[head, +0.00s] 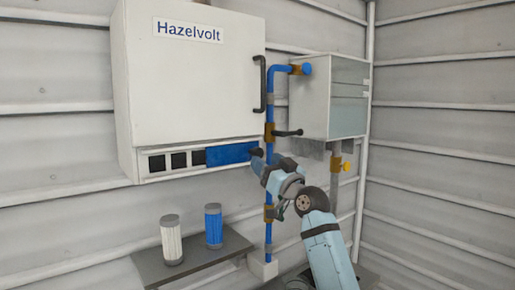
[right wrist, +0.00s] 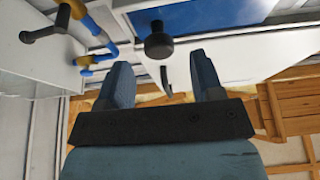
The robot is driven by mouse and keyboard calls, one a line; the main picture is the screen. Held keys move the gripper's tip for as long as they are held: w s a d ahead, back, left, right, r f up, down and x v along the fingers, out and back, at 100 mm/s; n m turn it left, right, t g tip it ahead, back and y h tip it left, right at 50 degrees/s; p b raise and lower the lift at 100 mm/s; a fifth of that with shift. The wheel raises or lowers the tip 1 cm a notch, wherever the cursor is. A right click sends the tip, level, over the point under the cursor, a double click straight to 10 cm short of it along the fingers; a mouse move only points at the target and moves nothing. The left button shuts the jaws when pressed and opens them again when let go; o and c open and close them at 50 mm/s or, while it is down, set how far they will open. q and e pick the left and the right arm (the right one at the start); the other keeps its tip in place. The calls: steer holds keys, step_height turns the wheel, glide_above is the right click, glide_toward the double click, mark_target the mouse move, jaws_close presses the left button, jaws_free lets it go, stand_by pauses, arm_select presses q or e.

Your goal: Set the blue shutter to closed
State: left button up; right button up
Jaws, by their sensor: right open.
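The blue shutter (head: 228,153) is a flat panel in the slot strip along the bottom of the white Hazelvolt cabinet. It covers the right part of the strip; three dark openings (head: 178,160) show uncovered to its left. A black knob (head: 257,152) is at its right end. In the right wrist view the shutter (right wrist: 215,22) and knob (right wrist: 158,43) are close ahead. My right gripper (head: 262,163) is at the knob; its fingers (right wrist: 160,62) are open, with the knob appearing between and just beyond the tips. My left gripper is not in view.
The cabinet (head: 190,85) has a black door handle (head: 260,83). A blue pipe (head: 270,110) with a black lever (head: 288,133) runs right beside my gripper. A grey box (head: 330,95) hangs farther right. A shelf (head: 200,258) below holds a white filter (head: 171,242) and blue filter (head: 213,226).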

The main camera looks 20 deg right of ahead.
mark_target(260, 155)
steer(key=p+x, duration=0.1)
steer(key=x, duration=0.4)
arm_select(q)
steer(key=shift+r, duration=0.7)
arm_select(e)
steer(key=shift+s, duration=0.1)
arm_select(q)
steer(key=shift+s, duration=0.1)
arm_select(e)
steer(key=shift+d, duration=0.1)
